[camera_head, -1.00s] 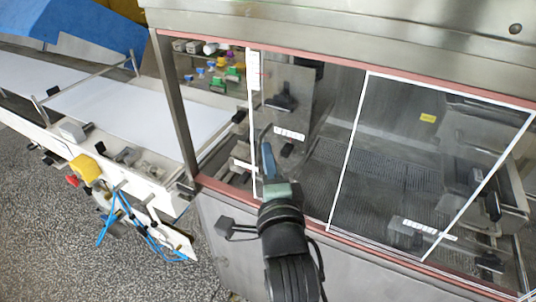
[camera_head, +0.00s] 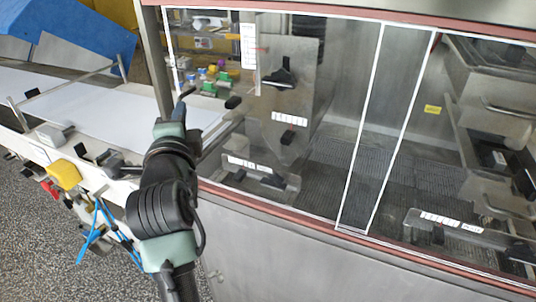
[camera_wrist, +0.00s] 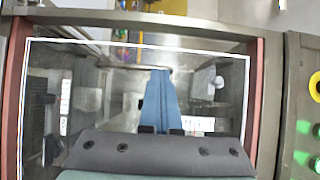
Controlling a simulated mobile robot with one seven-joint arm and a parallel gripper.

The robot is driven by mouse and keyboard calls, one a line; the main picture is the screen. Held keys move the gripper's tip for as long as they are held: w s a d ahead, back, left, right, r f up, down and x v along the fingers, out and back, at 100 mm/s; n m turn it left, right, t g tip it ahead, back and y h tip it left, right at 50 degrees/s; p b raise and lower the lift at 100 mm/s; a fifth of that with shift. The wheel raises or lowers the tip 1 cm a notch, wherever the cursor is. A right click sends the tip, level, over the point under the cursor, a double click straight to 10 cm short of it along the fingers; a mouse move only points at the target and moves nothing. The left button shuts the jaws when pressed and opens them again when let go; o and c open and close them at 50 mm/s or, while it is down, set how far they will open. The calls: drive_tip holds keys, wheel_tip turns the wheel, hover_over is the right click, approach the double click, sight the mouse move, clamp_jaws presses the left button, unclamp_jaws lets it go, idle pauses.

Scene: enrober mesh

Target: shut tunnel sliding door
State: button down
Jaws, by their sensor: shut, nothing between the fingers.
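The tunnel sliding door (camera_head: 335,110) is a clear pane with a white outline and a black handle low on its left part (camera_head: 262,178). Its left edge stands close to the steel post (camera_head: 152,60), with a narrow strip between them. In the wrist view the door's white edge (camera_wrist: 140,46) runs across the upper part, near the frame. My gripper (camera_head: 184,97) is at the left end of the door, in front of the pane. Its blue fingers (camera_wrist: 160,92) are shut and empty. Whether they touch the door cannot be told.
A second white-edged pane (camera_head: 405,110) overlaps the door on the right, with a low handle (camera_head: 455,230). Red rails (camera_head: 300,217) run along the opening. A white conveyor belt (camera_head: 90,108) lies left. A control panel with buttons (camera_wrist: 305,100) is right in the wrist view.

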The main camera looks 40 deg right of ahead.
drive_tip(key=shift+w+a+b, duration=0.3)
drive_tip(key=shift+w, duration=0.35)
drive_tip(key=shift+w+a+b, duration=0.25)
drive_tip(key=shift+w+b, duration=0.05)
drive_tip(key=shift+w, duration=0.35)
drive_tip(key=shift+d, duration=0.1)
